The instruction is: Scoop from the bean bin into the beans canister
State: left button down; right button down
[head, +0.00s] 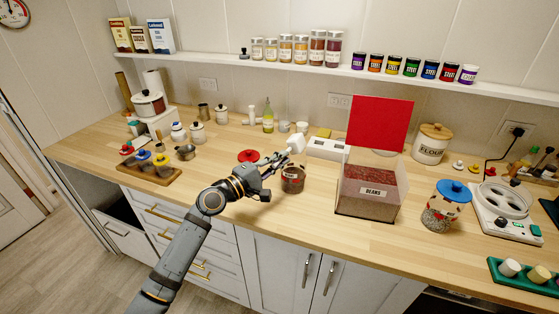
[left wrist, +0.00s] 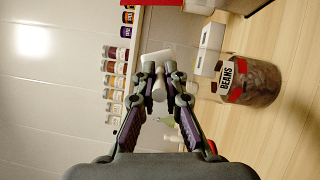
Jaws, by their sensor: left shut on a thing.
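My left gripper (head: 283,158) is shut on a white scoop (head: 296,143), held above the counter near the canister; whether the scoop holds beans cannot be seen. In the left wrist view the fingers (left wrist: 158,74) close around the scoop, whose white head (left wrist: 156,57) shows beyond them. The beans canister (head: 292,182) is a clear open jar with dark beans and a red-trimmed label; it also shows in the left wrist view (left wrist: 262,82), upright and apart from the fingers. The bean bin (head: 366,196) is a clear box of red-brown beans, with its red lid (head: 380,123) raised. My right gripper is out of view.
A red round lid (head: 248,155) lies behind my left wrist. A blue-lidded jar (head: 446,206) and a white appliance (head: 505,212) stand right of the bin. A white box (head: 326,149) stands behind the canister. The counter front between arm and bin is clear.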

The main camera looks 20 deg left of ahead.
pick_arm(q)
notch_tip(320, 180, up, 4)
jog(key=p, duration=0.3)
jog(key=shift+f, duration=0.1)
